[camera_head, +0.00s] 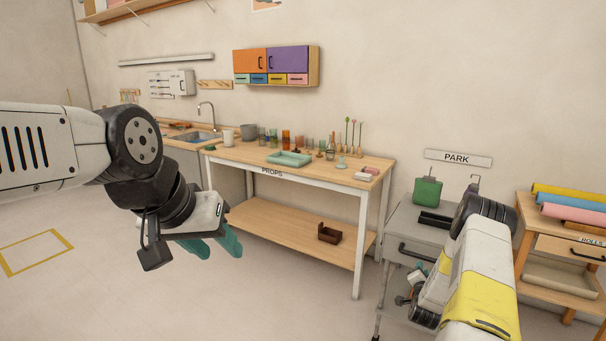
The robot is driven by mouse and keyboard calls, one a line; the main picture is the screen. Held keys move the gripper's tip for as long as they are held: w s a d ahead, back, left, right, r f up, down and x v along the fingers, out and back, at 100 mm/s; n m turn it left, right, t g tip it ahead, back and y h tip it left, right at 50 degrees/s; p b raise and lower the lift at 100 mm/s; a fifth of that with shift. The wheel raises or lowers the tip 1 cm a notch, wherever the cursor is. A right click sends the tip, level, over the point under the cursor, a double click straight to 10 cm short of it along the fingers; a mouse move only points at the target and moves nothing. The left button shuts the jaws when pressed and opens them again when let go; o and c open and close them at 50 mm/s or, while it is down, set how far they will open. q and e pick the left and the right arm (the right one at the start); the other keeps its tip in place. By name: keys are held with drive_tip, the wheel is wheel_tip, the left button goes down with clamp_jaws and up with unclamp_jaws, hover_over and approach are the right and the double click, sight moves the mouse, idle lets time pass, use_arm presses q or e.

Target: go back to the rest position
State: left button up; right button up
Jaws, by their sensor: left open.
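My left gripper (217,248) is at centre left, with its teal fingertips pointing down and to the right. It is open, and nothing shows between its fingers. It hangs in front of the props table (330,172), apart from it. My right arm comes in from the lower right, in front of a grey cart (405,222). My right gripper (420,268) is mostly hidden by my own arm, with only a bit of teal showing, so its jaws cannot be made out.
The props table holds a teal tray (289,159) and several bottles and glasses. A brown box (329,233) sits on its lower shelf. A green canister (428,192) stands on the cart. A wooden rack with coloured rolls (575,213) is at far right. The floor at lower left is clear.

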drive_tip(key=w+a+r+n+g+y, duration=0.15)
drive_tip(key=a+r, duration=0.25)
drive_tip(key=r, duration=0.5)
drive_tip(key=w+a+r+n+y, duration=0.2)
drive_tip(key=a+r+n, duration=0.1)
drive_tip(key=r, duration=0.6)
drive_tip(key=s+a+r+n+g+y, duration=0.1)
drive_tip(key=s+a+r, duration=0.3)
drive_tip(key=r, duration=0.3)
drive_tip(key=s+a+r+n+g+y, duration=0.1)
drive_tip(key=s+a+r+n, duration=0.1)
drive_tip(key=s+a+r, duration=0.3)
drive_tip(key=s+a+r+n+g+y, duration=0.1)
drive_tip(key=s+a+r+n, duration=0.1)
drive_tip(key=s, duration=0.9)
drive_tip(key=s+a+r+n+g, duration=0.2)
drive_tip(key=s+a+r, duration=0.2)
drive_tip(key=s, duration=0.7)
drive_tip(key=s+a+r+n+g+y, duration=0.1)
drive_tip(key=s+a, duration=0.5)
drive_tip(key=s, duration=0.6)
wheel_tip(320, 180, up, 2)
drive_tip(key=shift+r+n+g+y, duration=0.1)
drive_tip(key=shift+n+g+y, duration=0.25)
drive_tip(key=shift+n+g, duration=0.3)
drive_tip(key=shift+s+a, duration=0.1)
